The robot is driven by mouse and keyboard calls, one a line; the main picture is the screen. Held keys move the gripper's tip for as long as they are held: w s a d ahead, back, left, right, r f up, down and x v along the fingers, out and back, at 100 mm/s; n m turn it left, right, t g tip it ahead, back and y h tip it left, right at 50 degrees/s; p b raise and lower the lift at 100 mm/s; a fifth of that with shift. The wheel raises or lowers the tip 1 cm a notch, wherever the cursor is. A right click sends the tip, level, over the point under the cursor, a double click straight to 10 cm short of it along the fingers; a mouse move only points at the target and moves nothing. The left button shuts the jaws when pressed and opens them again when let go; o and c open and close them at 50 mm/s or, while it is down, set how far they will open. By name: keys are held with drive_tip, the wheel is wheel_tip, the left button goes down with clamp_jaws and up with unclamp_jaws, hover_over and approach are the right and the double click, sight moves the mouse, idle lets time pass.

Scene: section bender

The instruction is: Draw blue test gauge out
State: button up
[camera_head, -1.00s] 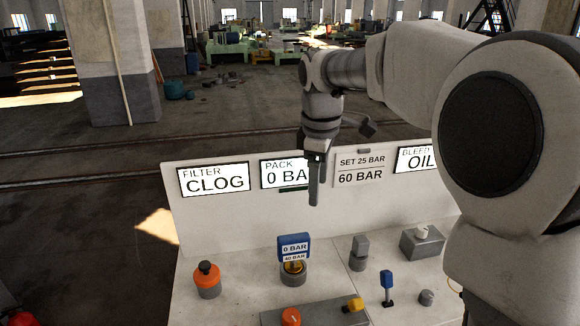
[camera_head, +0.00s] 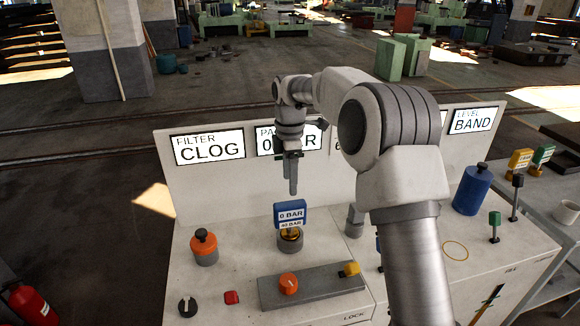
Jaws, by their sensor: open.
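The blue test gauge (camera_head: 290,213), with white labels reading 0 BAR and 40 BAR, stands upright in a brass-coloured fitting (camera_head: 290,235) on a grey round base on the white bench. My gripper (camera_head: 293,188) is open and points down above and slightly behind the gauge in the picture, apart from it. Its fingers overlap one another from this side, so the gap between them is hard to see. Nothing shows between them.
An orange knob (camera_head: 203,242) stands left of the gauge. A grey plate (camera_head: 325,292) with orange and yellow knobs lies in front. Behind is a panel of signs, one reading CLOG (camera_head: 209,148). My arm hides the bench's middle. A blue cylinder (camera_head: 472,188) stands right.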

sight(290, 214)
wheel_tip(290, 214, down, 13)
drive_tip(key=shift+r+b, duration=0.2)
drive_tip(key=shift+b, duration=0.55)
clamp_jaws()
